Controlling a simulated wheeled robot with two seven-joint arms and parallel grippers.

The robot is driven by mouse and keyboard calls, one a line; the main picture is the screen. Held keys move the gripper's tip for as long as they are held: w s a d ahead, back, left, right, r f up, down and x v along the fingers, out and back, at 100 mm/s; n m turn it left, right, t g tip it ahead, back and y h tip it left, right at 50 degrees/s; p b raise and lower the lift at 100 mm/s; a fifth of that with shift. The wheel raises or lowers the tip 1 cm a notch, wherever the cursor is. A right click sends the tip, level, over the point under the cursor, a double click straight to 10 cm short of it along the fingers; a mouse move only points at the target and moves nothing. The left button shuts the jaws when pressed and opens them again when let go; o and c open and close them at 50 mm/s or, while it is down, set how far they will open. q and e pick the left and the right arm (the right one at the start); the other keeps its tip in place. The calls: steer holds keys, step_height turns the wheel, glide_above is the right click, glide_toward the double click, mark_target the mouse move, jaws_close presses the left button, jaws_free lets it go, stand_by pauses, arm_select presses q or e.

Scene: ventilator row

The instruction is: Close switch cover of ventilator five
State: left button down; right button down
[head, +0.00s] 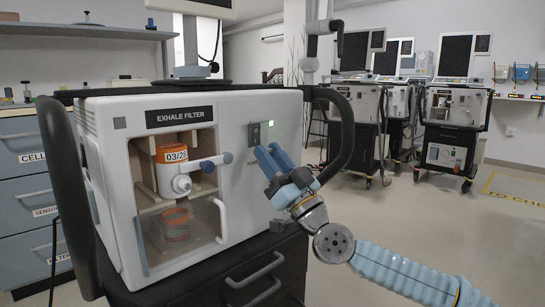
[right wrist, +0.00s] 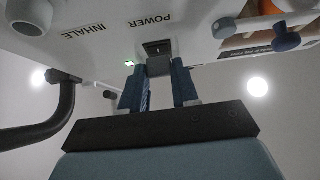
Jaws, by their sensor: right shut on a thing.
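The ventilator (head: 228,120) in front of me is a white box on a dark cart. Its power switch (head: 254,133) is a dark panel on the front, left of a small green light (head: 271,124). My right gripper (head: 268,156) is just below the switch, angled up toward it. In the right wrist view, its blue fingers are shut on the grey switch cover (right wrist: 159,66), one on each side. The dark switch recess (right wrist: 157,48) shows beyond the cover, by the POWER label. The cover's exact angle is hard to tell. My left gripper is out of view.
Left of the switch is the exhale filter bay (head: 180,185), with a clear door and handle. A black rail (head: 345,125) curves beside the ventilator's right side. Other ventilators (head: 455,105) stand at the back right. Drawers (head: 25,190) line the left. Floor at right is clear.

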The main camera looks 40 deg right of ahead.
steer(key=c, duration=0.8)
jaws_free()
steer(key=shift+c, duration=0.2)
steer(key=v, duration=1.4)
